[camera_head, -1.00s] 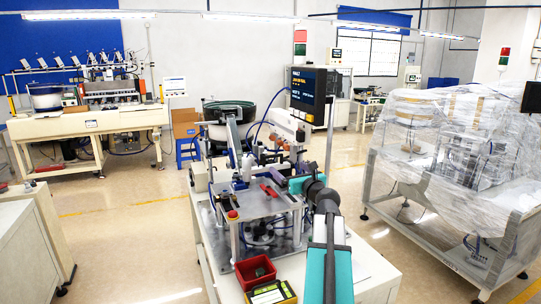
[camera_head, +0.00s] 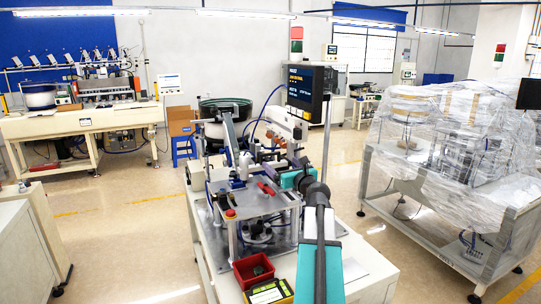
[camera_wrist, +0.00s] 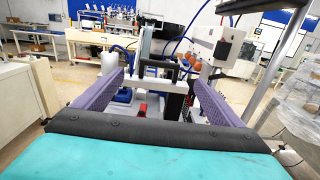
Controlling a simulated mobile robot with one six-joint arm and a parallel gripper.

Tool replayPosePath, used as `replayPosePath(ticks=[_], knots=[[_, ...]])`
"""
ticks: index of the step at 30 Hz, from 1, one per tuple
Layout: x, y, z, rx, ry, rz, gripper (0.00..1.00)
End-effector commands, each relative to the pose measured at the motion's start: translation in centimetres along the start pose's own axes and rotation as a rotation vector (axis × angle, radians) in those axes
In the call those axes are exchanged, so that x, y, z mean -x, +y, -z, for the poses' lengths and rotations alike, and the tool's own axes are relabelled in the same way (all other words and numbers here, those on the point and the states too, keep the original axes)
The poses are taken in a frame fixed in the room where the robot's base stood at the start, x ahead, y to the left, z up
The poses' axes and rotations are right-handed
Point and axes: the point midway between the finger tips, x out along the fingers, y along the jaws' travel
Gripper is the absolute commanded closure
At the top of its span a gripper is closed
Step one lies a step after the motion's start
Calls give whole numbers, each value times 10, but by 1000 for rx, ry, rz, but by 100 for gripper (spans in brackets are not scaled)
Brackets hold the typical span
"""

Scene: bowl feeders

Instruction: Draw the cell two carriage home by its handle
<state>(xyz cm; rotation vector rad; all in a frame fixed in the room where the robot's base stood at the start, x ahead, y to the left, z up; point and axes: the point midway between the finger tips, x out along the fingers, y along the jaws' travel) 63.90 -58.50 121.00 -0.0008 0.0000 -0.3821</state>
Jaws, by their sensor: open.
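My gripper (camera_wrist: 160,78) shows in the wrist view as two purple fingers, wide apart, with nothing clamped between them. A black bar handle (camera_wrist: 158,66) lies between the fingertips, with visible room on both sides. It appears to belong to the carriage, a dark upright block (camera_wrist: 176,98) behind and below it; I cannot read a cell number there. In the head view my gripper (camera_head: 274,179) is at the right side of the bench machine, over its metal plate (camera_head: 250,207). My wrist hides the handle and much of the carriage there.
A red part (camera_head: 266,189) lies on the plate beside my gripper. A monitor (camera_head: 306,84) on a post stands close behind my arm. A red bin (camera_head: 253,270) sits at the bench front. A bowl feeder (camera_head: 225,110) stands behind. A plastic-wrapped machine (camera_head: 455,150) is at right.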

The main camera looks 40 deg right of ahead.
Motion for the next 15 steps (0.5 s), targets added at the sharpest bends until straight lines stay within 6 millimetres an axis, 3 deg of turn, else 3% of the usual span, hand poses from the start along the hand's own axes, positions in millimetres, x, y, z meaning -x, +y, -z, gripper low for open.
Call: replayPosePath(ticks=[15], knots=[[-54,-1,-1,-1,0,-1,9]])
